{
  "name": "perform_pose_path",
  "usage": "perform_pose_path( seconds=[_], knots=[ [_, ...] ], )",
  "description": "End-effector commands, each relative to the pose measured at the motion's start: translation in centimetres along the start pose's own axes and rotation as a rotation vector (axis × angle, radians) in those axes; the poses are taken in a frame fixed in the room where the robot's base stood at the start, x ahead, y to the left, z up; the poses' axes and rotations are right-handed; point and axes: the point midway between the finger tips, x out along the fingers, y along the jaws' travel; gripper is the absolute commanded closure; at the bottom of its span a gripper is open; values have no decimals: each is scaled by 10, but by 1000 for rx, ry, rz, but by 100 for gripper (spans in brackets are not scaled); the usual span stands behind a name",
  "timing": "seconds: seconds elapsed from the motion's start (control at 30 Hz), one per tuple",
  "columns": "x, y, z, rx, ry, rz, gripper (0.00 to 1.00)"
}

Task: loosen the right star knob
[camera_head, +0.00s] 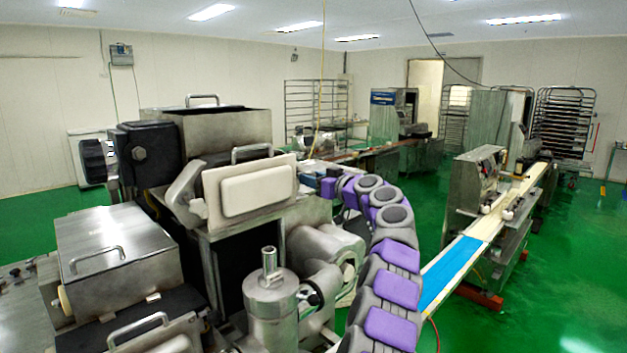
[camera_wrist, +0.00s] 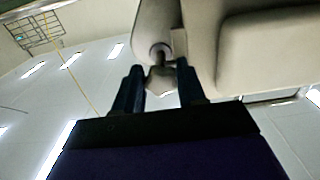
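In the wrist view, a pale star knob (camera_wrist: 160,80) sits at the end of a light, rounded machine arm (camera_wrist: 157,28). My gripper (camera_wrist: 159,70) is open, with one dark finger on each side of the knob. The knob lies between the fingers; a gap shows on the left, and contact on the right is unclear. In the head view, my gripper (camera_head: 328,187) is at the right side of the machine's pale front panel (camera_head: 258,192). The knob cannot be made out there.
The steel encrusting machine (camera_head: 225,130) fills the left and middle of the head view. A metal cylinder (camera_head: 270,305) and rounded housing (camera_head: 325,255) stand below my gripper. A conveyor with a blue belt (camera_head: 450,270) is to the right, with green floor between.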

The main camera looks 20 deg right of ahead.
Motion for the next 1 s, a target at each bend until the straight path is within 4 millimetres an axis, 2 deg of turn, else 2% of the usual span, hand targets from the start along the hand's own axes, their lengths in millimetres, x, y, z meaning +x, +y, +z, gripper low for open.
perform_pose_path(
  seconds=[0.03, 0.27, 0.67, 1.0],
  knots=[
    [0, 1, 0, 0, 1, 2, 71],
    [0, 1, 0, 0, 0, 3, 92],
    [0, 1, 0, 89, 1, 3, 92],
    [0, -1, -2, 366, 0, 2, 92]
  ],
)
